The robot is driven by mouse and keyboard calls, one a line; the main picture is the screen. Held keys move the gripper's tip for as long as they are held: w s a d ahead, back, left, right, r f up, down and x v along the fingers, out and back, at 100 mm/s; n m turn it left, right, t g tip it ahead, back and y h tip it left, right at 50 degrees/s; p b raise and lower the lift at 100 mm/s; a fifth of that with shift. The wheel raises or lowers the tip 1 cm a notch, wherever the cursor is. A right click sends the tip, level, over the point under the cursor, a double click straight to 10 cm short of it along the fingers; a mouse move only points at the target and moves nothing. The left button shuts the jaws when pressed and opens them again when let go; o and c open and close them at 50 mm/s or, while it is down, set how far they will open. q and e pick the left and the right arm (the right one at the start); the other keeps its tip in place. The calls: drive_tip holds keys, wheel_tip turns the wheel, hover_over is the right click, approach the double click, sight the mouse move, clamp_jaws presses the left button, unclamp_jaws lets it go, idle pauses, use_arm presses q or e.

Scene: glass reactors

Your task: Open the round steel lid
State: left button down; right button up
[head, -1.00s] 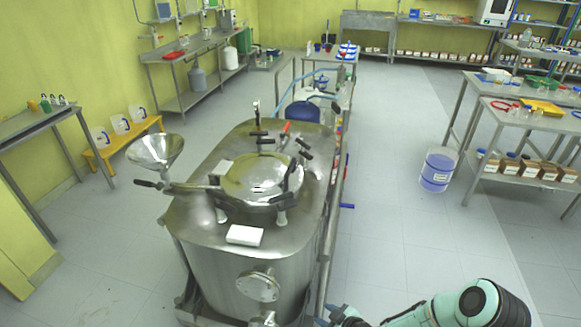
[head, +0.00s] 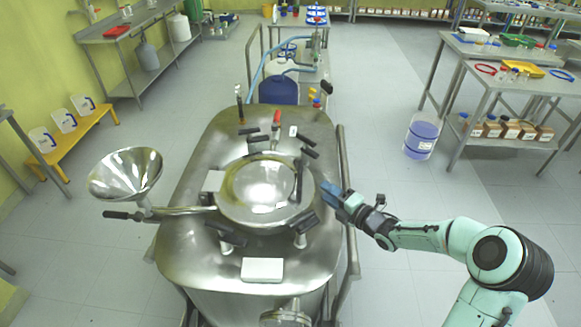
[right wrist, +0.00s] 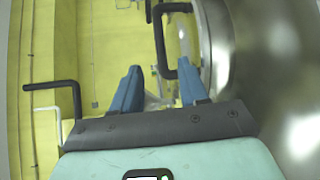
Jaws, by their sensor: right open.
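The round steel lid (head: 262,186) lies closed on top of the steel reactor (head: 190,240), with black clamps around its rim. A black bar handle (head: 299,180) stands at the lid's right side. My right gripper (head: 327,190) is open and empty just right of the lid, its blue fingers pointing at it. In the right wrist view, the open fingers (right wrist: 158,84) face a black bracket-shaped handle (right wrist: 158,40), which shows ahead between and above the fingertips, seemingly apart from them. The shiny curved lid edge (right wrist: 205,45) is beside it. My left gripper is not in view.
A steel funnel (head: 126,172) stands left of the lid. A white block (head: 262,269) lies on the reactor top in front. A side rail (head: 350,230) runs along the reactor's right. Open floor lies right, up to a blue-white bucket (head: 421,137).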

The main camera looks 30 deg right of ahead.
sight(301, 173)
drive_tip(key=p+x, duration=0.1)
drive_tip(key=x, duration=0.4)
drive_tip(key=p+x, duration=0.2)
drive_tip(key=x, duration=0.4)
drive_tip(key=shift+w+a+r, duration=0.1)
drive_tip(key=shift+w+r, duration=0.1)
drive_tip(key=shift+w, duration=0.05)
drive_tip(key=shift+w+a+f, duration=0.15)
drive_tip(key=shift+w+f, duration=0.1)
drive_tip(key=shift+w, duration=0.45)
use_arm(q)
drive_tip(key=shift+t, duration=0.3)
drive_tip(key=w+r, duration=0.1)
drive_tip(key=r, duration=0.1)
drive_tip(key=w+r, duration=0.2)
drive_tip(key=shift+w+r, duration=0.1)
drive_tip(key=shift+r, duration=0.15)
use_arm(e)
drive_tip(key=shift+s, duration=0.1)
drive_tip(key=shift+c, duration=0.2)
clamp_jaws()
